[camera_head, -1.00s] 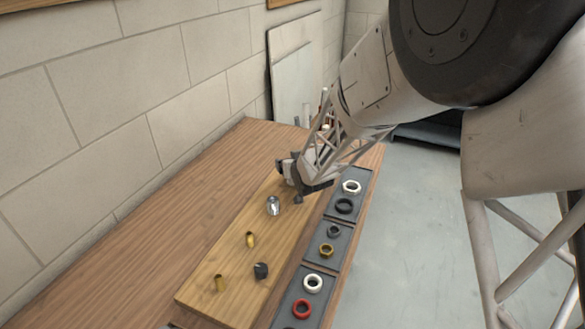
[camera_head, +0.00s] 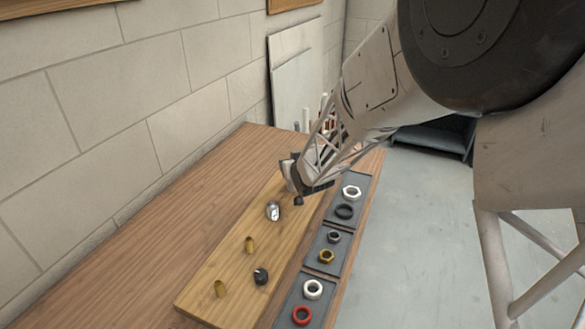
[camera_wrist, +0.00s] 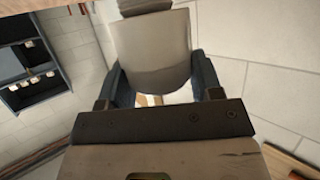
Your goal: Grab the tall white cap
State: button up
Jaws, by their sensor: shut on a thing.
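The tall white cap (camera_wrist: 152,50) shows large and pale grey in the wrist view, between the two dark blue fingers of my gripper (camera_wrist: 161,84). My gripper is shut on its sides. In the head view my gripper (camera_head: 296,177) is over the far part of the wooden board (camera_head: 215,270). There the cap is mostly hidden by the gripper and too small to make out. A small dark fitting (camera_head: 298,201) shows just below the gripper; I cannot tell whether the cap touches it.
A shiny metal fitting (camera_head: 273,211), two brass stubs (camera_head: 249,245) and a black fitting (camera_head: 261,276) stand on the board. Grey trays (camera_head: 318,272) to its right hold several rings and nuts, white, black, brass and red. The table (camera_head: 180,225) left of the board is clear, beside a block wall.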

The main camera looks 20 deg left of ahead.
jog(key=shift+r, duration=0.7)
jog(key=shift+s+d+r, duration=0.15)
jog(key=shift+r, duration=0.15)
jog(key=s+d+r, duration=0.1)
jog(key=s+d, duration=0.8)
jog(key=s, duration=0.3)
jog(key=shift+s+r, duration=0.2)
jog(key=shift+s, duration=0.15)
jog(key=shift+w, duration=0.15)
